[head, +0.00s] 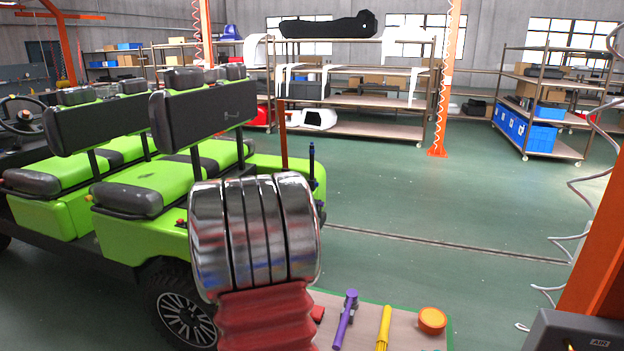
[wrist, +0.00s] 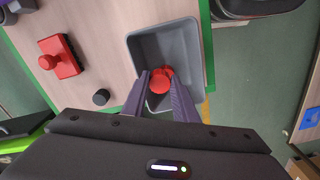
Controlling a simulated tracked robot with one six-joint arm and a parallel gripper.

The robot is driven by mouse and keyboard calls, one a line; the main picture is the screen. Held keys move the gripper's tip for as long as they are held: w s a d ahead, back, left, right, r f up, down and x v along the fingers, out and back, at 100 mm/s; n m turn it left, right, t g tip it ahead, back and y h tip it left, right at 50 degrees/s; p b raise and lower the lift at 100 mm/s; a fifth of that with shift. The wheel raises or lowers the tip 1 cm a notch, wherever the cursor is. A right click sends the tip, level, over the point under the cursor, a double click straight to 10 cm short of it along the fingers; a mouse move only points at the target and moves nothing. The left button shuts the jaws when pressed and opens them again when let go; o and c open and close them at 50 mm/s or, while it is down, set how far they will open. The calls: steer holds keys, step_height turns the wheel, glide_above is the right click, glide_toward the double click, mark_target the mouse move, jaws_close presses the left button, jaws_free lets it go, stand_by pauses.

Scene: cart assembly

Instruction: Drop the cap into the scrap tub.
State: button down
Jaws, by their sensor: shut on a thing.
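In the wrist view a small round red cap (wrist: 160,81) sits between the dark purple fingers of my gripper (wrist: 161,83), which is shut on it. The grey scrap tub (wrist: 137,62), a rectangular tray with a raised rim, lies below the fingers. The cap and fingertips appear over the tub's inside, near its lower part in the picture. How high the cap is above the tub floor is hard to tell. The fingers and gripper body hide the tub's near side. The head view shows neither my gripper, the cap nor the tub.
On the bench (head: 377,307) are a purple tool (head: 346,318), a yellow tool (head: 384,328) and an orange disc (head: 432,320). A red block with a knob (wrist: 61,57) and a black knob (wrist: 101,97) lie left of the tub. A green cart (head: 150,185) stands left.

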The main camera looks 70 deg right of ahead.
steer(key=c, duration=1.3)
jaws_free()
steer(key=shift+c, duration=0.2)
steer(key=shift+r, duration=0.15)
step_height(320, 180, up, 13)
steer(key=shift+r, duration=0.2)
steer(key=shift+w+a, duration=0.1)
